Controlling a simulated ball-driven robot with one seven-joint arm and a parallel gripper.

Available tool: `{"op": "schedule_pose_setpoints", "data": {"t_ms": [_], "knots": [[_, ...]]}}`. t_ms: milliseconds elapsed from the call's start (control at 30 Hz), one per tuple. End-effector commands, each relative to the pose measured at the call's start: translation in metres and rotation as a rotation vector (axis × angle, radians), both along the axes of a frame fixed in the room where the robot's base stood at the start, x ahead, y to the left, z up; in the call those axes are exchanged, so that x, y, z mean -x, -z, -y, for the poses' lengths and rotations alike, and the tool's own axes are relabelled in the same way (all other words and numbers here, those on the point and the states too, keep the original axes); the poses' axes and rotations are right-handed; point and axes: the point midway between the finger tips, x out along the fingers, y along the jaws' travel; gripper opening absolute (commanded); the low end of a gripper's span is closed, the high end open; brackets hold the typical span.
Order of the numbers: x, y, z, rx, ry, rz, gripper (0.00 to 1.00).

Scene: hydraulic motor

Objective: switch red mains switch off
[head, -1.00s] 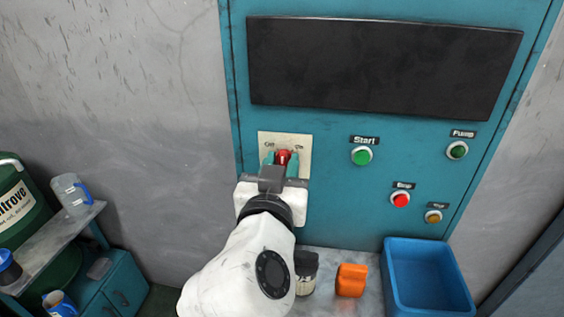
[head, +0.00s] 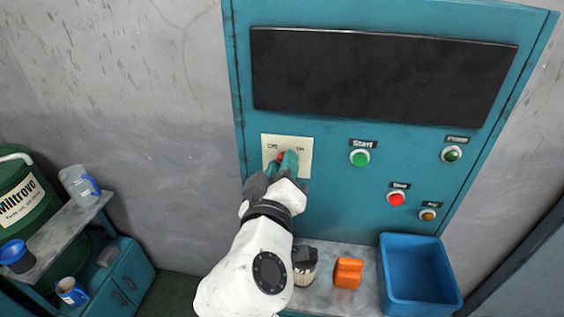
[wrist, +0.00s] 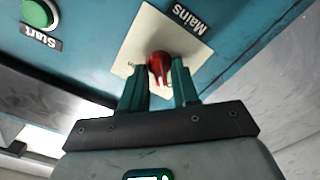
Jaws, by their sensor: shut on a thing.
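The red mains switch (wrist: 160,67) sits on a cream plate (head: 302,145) on the teal cabinet, under the left end of the black panel. The plate has OFF marked on its left and ON on its right. My gripper (head: 281,160) is at the plate with its teal fingers on either side of the red knob. In the wrist view, the fingers (wrist: 160,82) are shut on the knob, and the label "Mains" shows on the plate. The fingers hide part of the knob in the head view. In the head view my gripper is rolled, its fingers slanting.
A green Start button (head: 359,158), a red button (head: 397,199) and other buttons are to the right. Below stand a dark-lidded jar (head: 304,266), an orange object (head: 348,272) and a blue bin (head: 420,297). A shelf with cups and a green drum (head: 22,200) is at the left.

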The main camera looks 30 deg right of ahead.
Motion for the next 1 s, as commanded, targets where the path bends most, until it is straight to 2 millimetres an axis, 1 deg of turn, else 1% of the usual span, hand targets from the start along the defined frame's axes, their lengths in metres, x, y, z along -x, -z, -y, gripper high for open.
{"op": "schedule_pose_setpoints", "data": {"t_ms": [200,633,667,700,733,1000], "knots": [[-0.0005,-0.0004,-0.0007,0.034,-0.003,-0.023,0.0],[-0.0006,0.0,-0.001,0.039,-0.003,-0.026,0.0],[-0.0006,0.0,-0.001,0.039,-0.003,-0.026,0.33],[-0.0006,0.0,-0.001,0.038,-0.003,-0.026,0.37],[-0.0005,0.0,-0.0009,0.038,-0.003,-0.026,0.39],[0.001,0.0003,-0.0017,0.037,-0.002,-0.026,0.39]]}}
